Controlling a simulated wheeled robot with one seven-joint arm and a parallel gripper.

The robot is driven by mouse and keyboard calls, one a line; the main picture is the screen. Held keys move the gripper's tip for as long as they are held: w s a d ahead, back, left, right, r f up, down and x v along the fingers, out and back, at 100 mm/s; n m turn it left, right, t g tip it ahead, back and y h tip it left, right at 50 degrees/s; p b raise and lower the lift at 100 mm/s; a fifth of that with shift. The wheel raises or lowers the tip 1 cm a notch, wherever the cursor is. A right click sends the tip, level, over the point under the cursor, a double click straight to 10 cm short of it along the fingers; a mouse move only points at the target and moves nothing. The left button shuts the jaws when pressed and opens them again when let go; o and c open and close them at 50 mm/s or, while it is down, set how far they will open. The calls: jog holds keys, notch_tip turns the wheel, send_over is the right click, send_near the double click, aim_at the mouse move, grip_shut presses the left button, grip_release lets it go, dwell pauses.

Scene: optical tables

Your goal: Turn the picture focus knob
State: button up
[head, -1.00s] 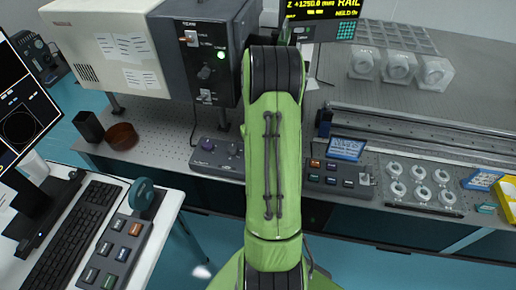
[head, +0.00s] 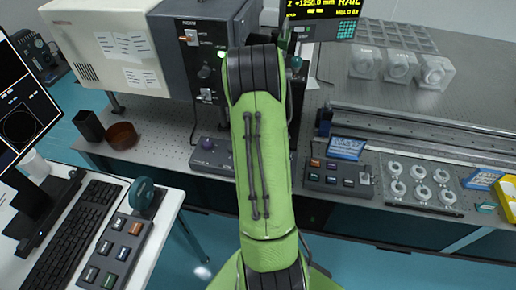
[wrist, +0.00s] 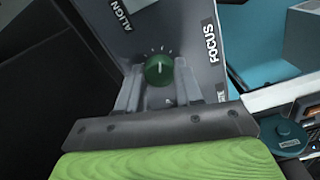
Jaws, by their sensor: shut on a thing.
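In the wrist view, a round dark green knob (wrist: 158,69) with a pale pointer line sits on a grey panel (wrist: 185,30). Tick marks fan around its far side. The panel reads ALIGN at left and FOCUS at right. My gripper (wrist: 159,84) has a grey finger on each side of the knob and is shut on it. The pointer line stands about upright in the picture. In the head view, my green arm hides my gripper and the held knob. Part of a low grey control box (head: 212,155) shows left of the arm.
A tall dark instrument (head: 203,60) with switches and a lamp stands behind my arm. A teal wheel (head: 145,194) and a button box (head: 117,249) are on the white desk at left. A rail (head: 420,130) and another button box (head: 338,178) lie at right.

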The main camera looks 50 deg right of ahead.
jog(key=shift+n, duration=0.3)
jog(key=o, duration=1)
jog(key=shift+o, duration=0.2)
notch_tip(320, 180, up, 16)
jog(key=p, duration=0.3)
jog(key=shift+f, duration=0.15)
